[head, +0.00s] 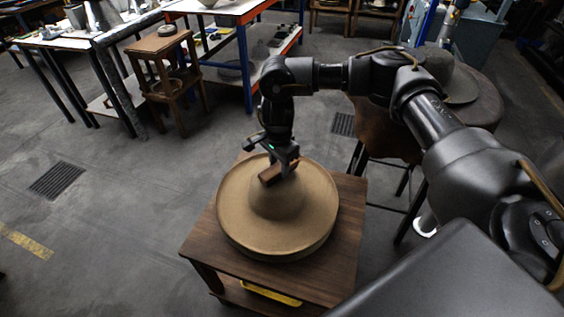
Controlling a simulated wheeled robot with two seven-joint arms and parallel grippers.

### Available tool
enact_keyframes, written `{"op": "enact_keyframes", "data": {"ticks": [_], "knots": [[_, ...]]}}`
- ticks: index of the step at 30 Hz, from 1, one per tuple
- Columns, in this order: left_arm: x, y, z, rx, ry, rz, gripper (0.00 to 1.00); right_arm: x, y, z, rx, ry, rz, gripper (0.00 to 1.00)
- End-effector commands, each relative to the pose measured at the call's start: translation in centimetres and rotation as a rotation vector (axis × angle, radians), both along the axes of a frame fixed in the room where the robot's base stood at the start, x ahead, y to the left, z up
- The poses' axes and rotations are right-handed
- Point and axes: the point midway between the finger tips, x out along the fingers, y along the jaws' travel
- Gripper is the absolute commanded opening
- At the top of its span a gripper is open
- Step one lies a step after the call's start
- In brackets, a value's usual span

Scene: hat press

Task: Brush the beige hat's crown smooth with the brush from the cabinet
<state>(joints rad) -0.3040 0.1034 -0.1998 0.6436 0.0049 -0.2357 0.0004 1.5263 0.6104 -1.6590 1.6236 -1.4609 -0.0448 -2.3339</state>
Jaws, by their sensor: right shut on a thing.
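The beige hat (240,222), with a wide round brim and a raised crown (277,203), lies on a low brown wooden table (345,225). My right gripper (281,166) is above the crown, pointing down, shut on a brown wooden brush (270,176). The brush is at the top of the crown and covers part of it. I cannot tell whether its bristles touch the felt. My left gripper is not in view.
A dark round-topped stool (485,108) with a grey hat (455,85) stands to the right, behind my right arm. A small wooden stool (160,45) and workbenches (80,38) stand at the back left. The floor to the left is clear.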

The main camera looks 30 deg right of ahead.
Motion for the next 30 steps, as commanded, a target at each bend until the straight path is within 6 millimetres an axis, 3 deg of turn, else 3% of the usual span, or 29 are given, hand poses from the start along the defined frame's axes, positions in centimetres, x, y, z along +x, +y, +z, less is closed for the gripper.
{"op": "enact_keyframes", "data": {"ticks": [15,30], "knots": [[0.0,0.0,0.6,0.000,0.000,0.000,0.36,-0.7,3.0,-0.1,0.002,0.002,0.001,0.18],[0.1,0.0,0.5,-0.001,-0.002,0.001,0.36,-0.6,2.5,-0.2,0.002,0.002,-0.001,0.18]]}}
